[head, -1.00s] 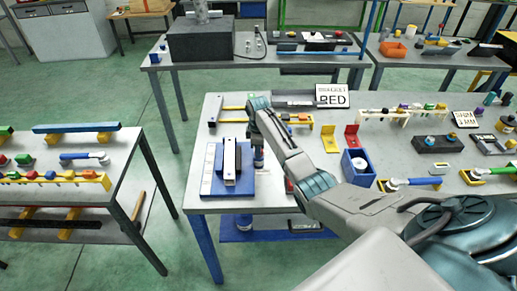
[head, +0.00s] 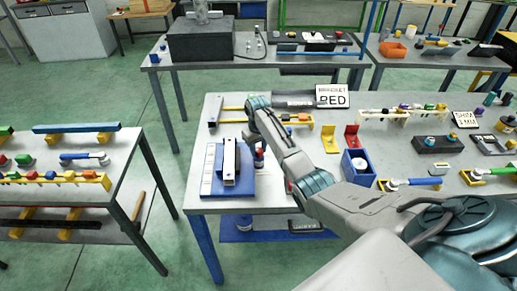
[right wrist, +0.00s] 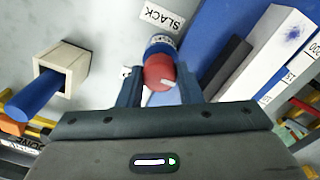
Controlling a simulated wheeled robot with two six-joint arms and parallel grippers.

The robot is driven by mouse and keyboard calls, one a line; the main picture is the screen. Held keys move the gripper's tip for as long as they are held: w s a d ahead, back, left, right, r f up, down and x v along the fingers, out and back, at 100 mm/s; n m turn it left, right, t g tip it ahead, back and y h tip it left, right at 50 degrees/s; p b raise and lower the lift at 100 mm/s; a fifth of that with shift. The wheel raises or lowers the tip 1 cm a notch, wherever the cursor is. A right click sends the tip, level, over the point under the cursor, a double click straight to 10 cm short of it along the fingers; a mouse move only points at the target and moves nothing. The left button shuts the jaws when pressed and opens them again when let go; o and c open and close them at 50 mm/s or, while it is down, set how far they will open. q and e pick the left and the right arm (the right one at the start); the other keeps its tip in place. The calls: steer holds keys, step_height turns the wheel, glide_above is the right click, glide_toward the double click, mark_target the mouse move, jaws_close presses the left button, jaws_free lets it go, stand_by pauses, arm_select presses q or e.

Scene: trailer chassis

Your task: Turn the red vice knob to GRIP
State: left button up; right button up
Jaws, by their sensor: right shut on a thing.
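The red vice knob (right wrist: 158,70) with a blue collar (right wrist: 160,46) sits between the fingers of my right gripper (right wrist: 160,86) in the right wrist view. The gripper is shut on it. A white mark shows on the knob's near side. A SLACK label (right wrist: 162,18) lies just beyond the knob; no GRIP label can be read. In the head view my right gripper (head: 259,159) reaches down beside the vice (head: 230,163) on its blue base plate (head: 240,188), and largely hides the knob. My left gripper is not in view.
A beige block with a square opening (right wrist: 62,68) and a blue cylinder (right wrist: 38,97) are at the left in the right wrist view. In the head view a blue bin (head: 357,168) and red bracket (head: 352,136) stand right of my forearm on the grey table.

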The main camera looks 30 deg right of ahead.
steer(key=m, duration=0.4)
steer(key=shift+d+r+m, duration=0.1)
steer(key=shift+m, duration=0.2)
steer(key=m, duration=0.4)
steer(key=shift+m, duration=0.3)
steer(key=m, duration=0.4)
steer(key=shift+m, duration=2.1)
steer(key=o, duration=1)
